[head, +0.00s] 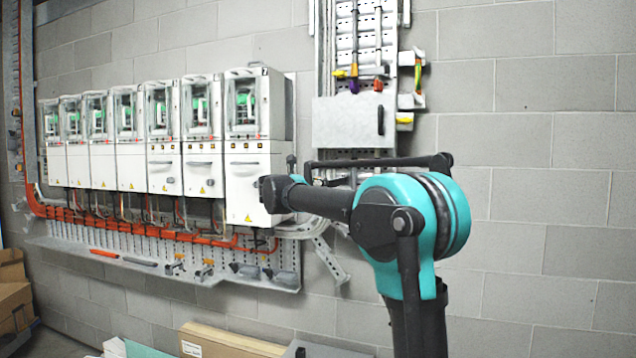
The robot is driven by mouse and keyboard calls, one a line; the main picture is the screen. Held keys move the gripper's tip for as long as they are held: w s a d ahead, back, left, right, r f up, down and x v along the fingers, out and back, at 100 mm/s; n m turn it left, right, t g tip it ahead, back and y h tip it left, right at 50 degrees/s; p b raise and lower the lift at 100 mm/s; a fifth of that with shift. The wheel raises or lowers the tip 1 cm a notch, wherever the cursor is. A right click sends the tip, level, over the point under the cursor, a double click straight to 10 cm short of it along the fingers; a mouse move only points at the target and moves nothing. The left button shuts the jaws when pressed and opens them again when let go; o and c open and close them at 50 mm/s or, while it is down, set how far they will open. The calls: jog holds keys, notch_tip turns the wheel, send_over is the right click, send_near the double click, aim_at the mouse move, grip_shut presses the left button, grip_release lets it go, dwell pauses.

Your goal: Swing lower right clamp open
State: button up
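I cannot single out the lower right clamp with certainty. I cannot make out fingers there, so the gripper's state is unclear. I see no contact with a fitting.
A row of several white drive cabinets (180,150) hangs on the block wall, with orange cables (150,226) below. A grey box (345,125) with tools above is on the wall behind my arm. Cardboard (225,342) lies at the bottom. The right wall is bare.

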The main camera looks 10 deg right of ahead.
dwell(0.3)
jog(key=v, duration=1.1)
jog(key=shift+s+a, duration=0.25)
jog(key=shift+s, duration=0.1)
